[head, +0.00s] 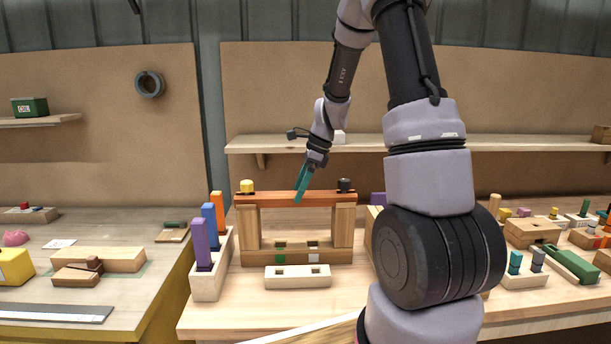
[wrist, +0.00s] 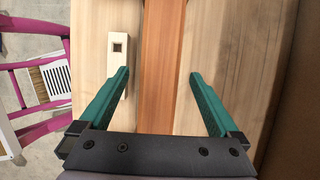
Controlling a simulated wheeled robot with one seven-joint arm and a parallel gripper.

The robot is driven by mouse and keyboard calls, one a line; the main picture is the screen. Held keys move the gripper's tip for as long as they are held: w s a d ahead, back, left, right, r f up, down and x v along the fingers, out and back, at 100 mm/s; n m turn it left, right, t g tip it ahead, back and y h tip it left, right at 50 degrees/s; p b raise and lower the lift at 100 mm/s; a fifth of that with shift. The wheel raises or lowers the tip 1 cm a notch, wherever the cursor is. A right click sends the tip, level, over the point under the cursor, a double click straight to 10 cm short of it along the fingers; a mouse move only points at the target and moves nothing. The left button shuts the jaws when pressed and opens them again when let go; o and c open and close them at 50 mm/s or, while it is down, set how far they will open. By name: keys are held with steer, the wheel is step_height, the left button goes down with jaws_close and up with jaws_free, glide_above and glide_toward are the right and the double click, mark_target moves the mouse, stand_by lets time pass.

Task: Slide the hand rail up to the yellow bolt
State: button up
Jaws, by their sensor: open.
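The hand rail (head: 268,200) is an orange-brown bar lying level across two wooden posts. The yellow bolt (head: 247,186) stands on top at its left end, and a black bolt (head: 345,185) stands at its right end. My gripper (head: 301,192), with teal fingers, is at the middle of the rail, between the bolts. In the wrist view the rail (wrist: 161,60) runs between the fingers of my gripper (wrist: 160,76), which are open with a gap on each side. Neither bolt is in the wrist view. Whether the fingertips reach below the rail's top is unclear.
A pale block with square holes (head: 297,285) lies before the posts. A rack (head: 212,272) with purple, blue and orange pegs stands left. A shelf (head: 265,143) runs behind my gripper. Blocks and pegs crowd the bench at right, partly hidden by my arm.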

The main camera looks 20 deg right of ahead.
steer(key=shift+a+f, duration=0.25)
steer(key=shift+f, duration=0.3)
jaws_close()
steer(key=shift+w+a, duration=0.25)
steer(key=shift+a, duration=0.5)
jaws_free()
